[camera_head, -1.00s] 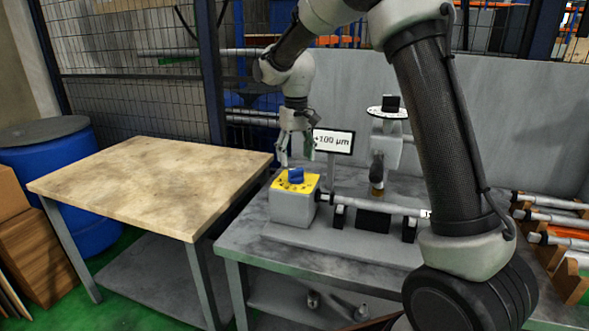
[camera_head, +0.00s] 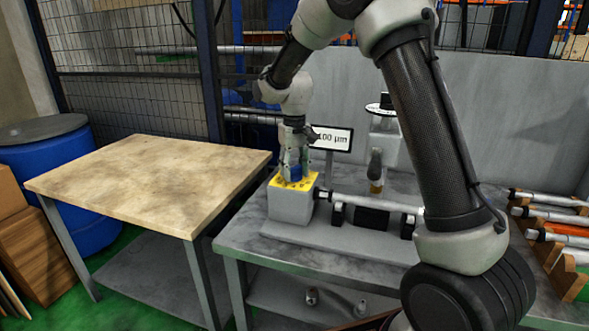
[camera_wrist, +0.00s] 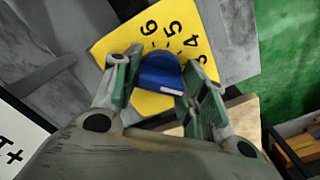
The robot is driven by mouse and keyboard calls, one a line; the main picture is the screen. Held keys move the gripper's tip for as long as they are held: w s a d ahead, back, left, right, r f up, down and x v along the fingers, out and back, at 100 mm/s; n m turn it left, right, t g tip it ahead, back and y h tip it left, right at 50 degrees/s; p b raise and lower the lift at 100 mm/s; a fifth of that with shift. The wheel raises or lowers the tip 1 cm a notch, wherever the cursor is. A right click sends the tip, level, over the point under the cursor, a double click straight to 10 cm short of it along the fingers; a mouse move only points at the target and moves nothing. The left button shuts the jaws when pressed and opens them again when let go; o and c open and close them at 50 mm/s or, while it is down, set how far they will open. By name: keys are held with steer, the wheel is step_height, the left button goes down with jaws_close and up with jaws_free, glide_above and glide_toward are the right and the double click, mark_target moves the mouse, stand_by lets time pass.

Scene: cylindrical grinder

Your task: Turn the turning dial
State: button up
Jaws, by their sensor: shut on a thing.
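The turning dial is a blue knob (camera_head: 295,172) on the yellow numbered face (camera_head: 279,180) of a grey box (camera_head: 290,205) on the grinder bench. In the wrist view the blue knob (camera_wrist: 160,72) has a white mark on its lower right edge, and the numbers 4, 5 and 6 show on the yellow plate (camera_wrist: 150,38). My gripper (camera_head: 293,174) points down over the box; in the wrist view its two fingers (camera_wrist: 158,80) stand on either side of the knob, shut on it. The fingers hide part of the plate.
A sign (camera_head: 334,138) reading "100 µm", partly covered by my gripper, stands behind the dial. A cylindrical shaft (camera_head: 375,203) extends right of the box. A wooden-topped table (camera_head: 140,185) is to the left. Several metal rods (camera_head: 550,215) lie in a rack at right.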

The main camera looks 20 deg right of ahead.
mark_target(295, 166)
steer(key=shift+n, duration=2.9)
steer(key=o, duration=1)
steer(key=shift+r, duration=0.15)
step_height(295, 166, up, 12)
steer(key=shift+f, duration=0.1)
